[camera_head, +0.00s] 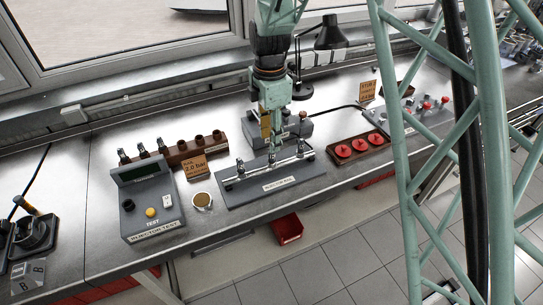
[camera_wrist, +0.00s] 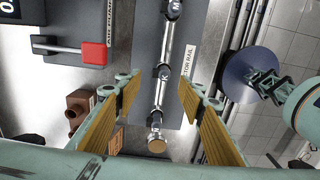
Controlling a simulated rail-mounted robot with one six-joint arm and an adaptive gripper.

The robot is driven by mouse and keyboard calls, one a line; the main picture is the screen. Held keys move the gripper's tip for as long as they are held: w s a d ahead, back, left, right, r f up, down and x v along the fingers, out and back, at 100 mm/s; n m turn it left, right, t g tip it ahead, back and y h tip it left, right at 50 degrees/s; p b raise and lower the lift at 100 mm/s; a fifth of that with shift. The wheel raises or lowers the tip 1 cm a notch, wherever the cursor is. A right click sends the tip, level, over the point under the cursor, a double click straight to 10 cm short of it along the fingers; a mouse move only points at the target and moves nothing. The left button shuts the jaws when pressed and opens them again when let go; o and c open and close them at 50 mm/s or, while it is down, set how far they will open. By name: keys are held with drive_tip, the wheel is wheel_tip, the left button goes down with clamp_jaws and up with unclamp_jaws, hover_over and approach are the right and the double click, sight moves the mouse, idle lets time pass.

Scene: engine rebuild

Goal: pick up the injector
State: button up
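In the head view my gripper (camera_head: 269,138) hangs over the grey injector rail plate (camera_head: 290,186), which bears a silver tube with several upright metal fittings. In the wrist view my gripper (camera_wrist: 157,100) is open and its yellow pads stand on either side of the rail tube's near end. A metal fitting with a tan round end (camera_wrist: 157,145) lies between and below the pads, with no contact visible. Injector-like pieces with dark tops (camera_head: 143,151) stand in a brown rack (camera_head: 184,153) at the left. I cannot tell which piece is the task's injector.
A grey block with a red-ended lever (camera_wrist: 95,52) lies behind the rail.

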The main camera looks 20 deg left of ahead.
sight(271, 156)
drive_tip(key=shift+f, duration=0.15)
drive_tip(key=shift+d+f, duration=0.15)
drive_tip(key=shift+f, duration=0.6)
drive_tip(key=shift+d+f, duration=0.1)
drive_tip(key=shift+f, duration=1.65)
drive_tip(key=shift+c, duration=0.5)
drive_tip(key=c, duration=0.8)
